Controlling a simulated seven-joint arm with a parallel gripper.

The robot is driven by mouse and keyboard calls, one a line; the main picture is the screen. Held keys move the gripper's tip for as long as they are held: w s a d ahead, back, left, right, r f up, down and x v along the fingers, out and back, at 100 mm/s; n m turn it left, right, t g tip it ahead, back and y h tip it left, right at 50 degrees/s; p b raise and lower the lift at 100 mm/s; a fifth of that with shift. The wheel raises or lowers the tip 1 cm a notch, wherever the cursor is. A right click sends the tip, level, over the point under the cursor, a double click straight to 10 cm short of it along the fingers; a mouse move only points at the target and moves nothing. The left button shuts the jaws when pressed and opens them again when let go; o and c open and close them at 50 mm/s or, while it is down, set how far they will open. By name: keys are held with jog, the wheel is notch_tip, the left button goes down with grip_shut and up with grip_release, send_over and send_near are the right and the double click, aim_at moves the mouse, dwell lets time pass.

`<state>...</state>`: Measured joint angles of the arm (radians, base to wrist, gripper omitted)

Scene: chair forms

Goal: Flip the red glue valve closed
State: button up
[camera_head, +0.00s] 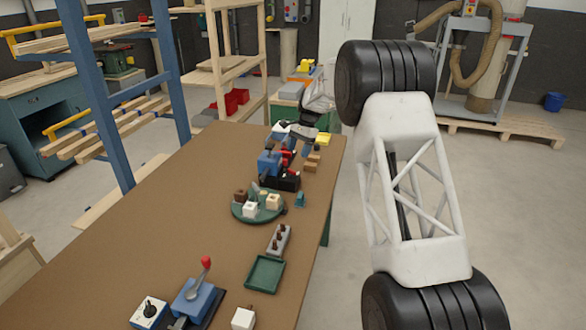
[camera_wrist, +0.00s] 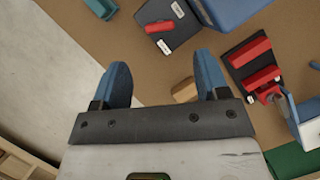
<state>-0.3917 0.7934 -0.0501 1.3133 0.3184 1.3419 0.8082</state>
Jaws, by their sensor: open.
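In the wrist view a dark grey box with two white labels (camera_wrist: 176,35) carries a short red lever (camera_wrist: 159,27), which looks like the glue valve. One label is beyond the lever's right end, the other below it. The labels are too small to read. In the head view the dark box (camera_head: 286,184) is near the bench's right edge, with a red part on top. My gripper (camera_wrist: 162,66) is open and empty. Its blue fingers point toward the box and appear apart from the lever.
A red-handled clamp (camera_wrist: 251,54) is right of the box, with blue fixtures nearby. A wooden block (camera_wrist: 184,91) shows between the fingers. Nearer on the bench are a round green tray (camera_head: 243,212), a green tray (camera_head: 265,274) and a red-knobbed lever (camera_head: 206,264). The bench's left side is clear.

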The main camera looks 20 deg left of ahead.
aim_at(292, 173)
jog(key=shift+f, duration=0.1)
jog(key=shift+x, duration=3.8)
jog(key=c, duration=0.9)
